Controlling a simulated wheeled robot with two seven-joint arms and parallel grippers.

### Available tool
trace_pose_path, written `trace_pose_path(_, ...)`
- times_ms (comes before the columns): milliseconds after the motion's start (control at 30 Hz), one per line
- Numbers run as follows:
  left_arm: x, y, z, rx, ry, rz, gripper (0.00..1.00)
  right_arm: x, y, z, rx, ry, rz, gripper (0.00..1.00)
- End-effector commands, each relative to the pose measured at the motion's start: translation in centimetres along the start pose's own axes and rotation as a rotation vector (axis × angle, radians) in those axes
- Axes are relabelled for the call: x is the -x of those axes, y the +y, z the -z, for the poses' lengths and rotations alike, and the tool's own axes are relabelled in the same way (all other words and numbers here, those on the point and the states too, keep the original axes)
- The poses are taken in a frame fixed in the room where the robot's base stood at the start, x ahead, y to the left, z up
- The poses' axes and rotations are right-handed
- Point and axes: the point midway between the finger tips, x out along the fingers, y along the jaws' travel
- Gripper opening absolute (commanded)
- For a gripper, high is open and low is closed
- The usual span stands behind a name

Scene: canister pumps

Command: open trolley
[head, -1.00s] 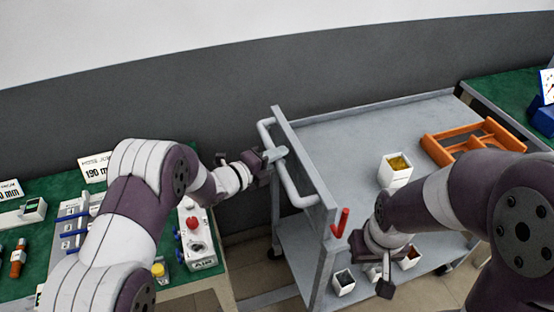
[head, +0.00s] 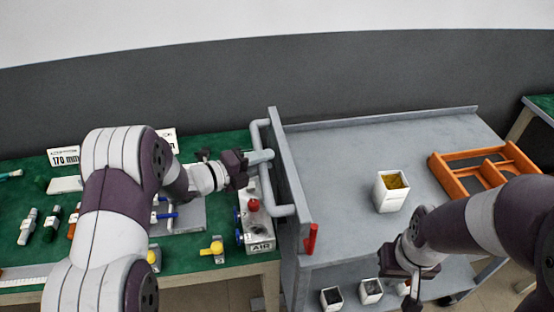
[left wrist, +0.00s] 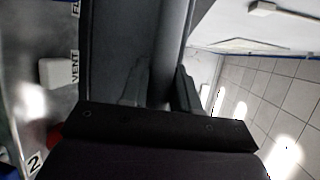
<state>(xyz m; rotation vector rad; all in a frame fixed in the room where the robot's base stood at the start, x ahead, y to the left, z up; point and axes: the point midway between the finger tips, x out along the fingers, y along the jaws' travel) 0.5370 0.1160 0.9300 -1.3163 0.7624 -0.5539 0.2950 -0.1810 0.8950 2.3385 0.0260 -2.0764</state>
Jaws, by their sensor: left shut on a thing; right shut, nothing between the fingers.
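The grey trolley (head: 340,160) stands in the middle of the head view, with a raised end panel on its left side. A pale tubular handle (head: 284,210) is fixed to that panel. My left gripper (head: 262,157) is shut on the handle's upright part. In the left wrist view, the fingers (left wrist: 160,95) are at a grey bar. A red lever (head: 311,238) stands at the panel's near end. My right gripper (head: 408,287) is shut and empty, in front of the trolley's near edge; its fingertips are small and partly hidden.
A white bin (head: 391,192) with yellow contents and an orange divided tray (head: 480,170) are on the trolley top. Small white bins (head: 371,291) sit lower. A green bench (head: 200,255) with a red-button box (head: 254,220) is close on the left. Another bench (head: 543,103) is right.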

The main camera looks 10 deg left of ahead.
Motion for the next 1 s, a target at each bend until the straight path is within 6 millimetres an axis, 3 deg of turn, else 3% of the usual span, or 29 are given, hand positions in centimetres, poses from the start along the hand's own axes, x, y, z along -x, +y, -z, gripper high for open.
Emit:
trace_pose_path(500, 0.7, 0.4, -0.2, 0.004, 0.001, -0.004, 0.0, -0.1, 0.0, 0.0, 0.0, 0.0, 0.0, 0.0)
trace_pose_path(533, 0.7, 0.4, -0.2, 0.004, 0.001, -0.004, 0.4, -0.1, 0.0, 0.0, 0.0, 0.0, 0.0, 0.0)
trace_pose_path(567, 0.7, 0.4, -0.2, 0.004, 0.001, -0.004, 0.5, -0.1, 0.0, 0.0, 0.0, 0.0, 0.0, 0.0)
trace_pose_path(867, 0.7, 0.2, -0.2, 0.002, 0.0, -0.001, 0.51, -0.1, 0.0, 0.0, 0.0, 0.0, 0.0, 0.0)
trace_pose_path(1000, 2.2, 0.3, -0.3, 0.002, -0.002, -0.002, 0.51, -0.2, 0.0, 0.0, 0.0, 0.0, 0.0, 0.0)
